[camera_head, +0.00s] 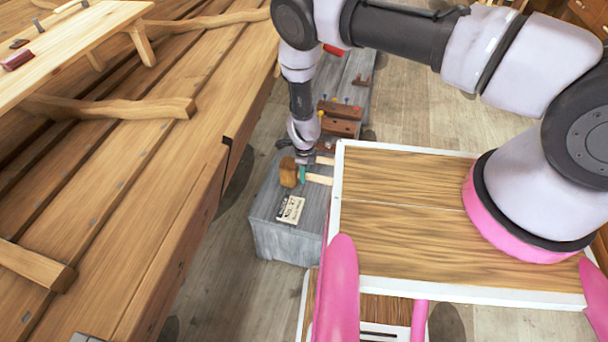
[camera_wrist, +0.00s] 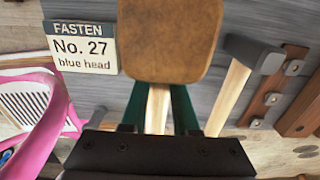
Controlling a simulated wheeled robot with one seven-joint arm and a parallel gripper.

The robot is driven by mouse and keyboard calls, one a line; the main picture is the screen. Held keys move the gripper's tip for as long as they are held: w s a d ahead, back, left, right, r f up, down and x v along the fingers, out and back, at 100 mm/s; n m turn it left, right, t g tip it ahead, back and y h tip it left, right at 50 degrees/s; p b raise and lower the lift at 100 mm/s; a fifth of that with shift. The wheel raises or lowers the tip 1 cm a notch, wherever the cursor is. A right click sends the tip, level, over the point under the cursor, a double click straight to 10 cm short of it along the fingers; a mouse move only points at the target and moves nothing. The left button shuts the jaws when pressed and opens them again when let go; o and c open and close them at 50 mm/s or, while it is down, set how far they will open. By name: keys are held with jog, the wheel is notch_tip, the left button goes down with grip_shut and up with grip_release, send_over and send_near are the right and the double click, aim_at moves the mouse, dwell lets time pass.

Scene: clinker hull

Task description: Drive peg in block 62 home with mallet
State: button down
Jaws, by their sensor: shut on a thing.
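The mallet has a brown block head (camera_head: 288,172) and a pale wooden handle (camera_head: 319,179). In the wrist view its head (camera_wrist: 170,38) is at the top middle, with the handle (camera_wrist: 157,108) running down between the green fingers. My gripper (camera_head: 302,174) is shut on the mallet handle near the head, over the grey bench (camera_head: 270,222). Brown blocks (camera_head: 340,127) sit farther along the bench, with small blue and yellow heads showing near them. I cannot read any block number, so I cannot tell which is block 62.
A grey-headed hammer (camera_wrist: 252,53) lies beside the mallet. A label (camera_wrist: 80,47) on the bench reads "FASTEN No. 27 blue head". The planked hull (camera_head: 150,170) runs along the left. My white-edged wooden deck is close on the right.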

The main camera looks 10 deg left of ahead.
jog(key=shift+r, duration=3.8)
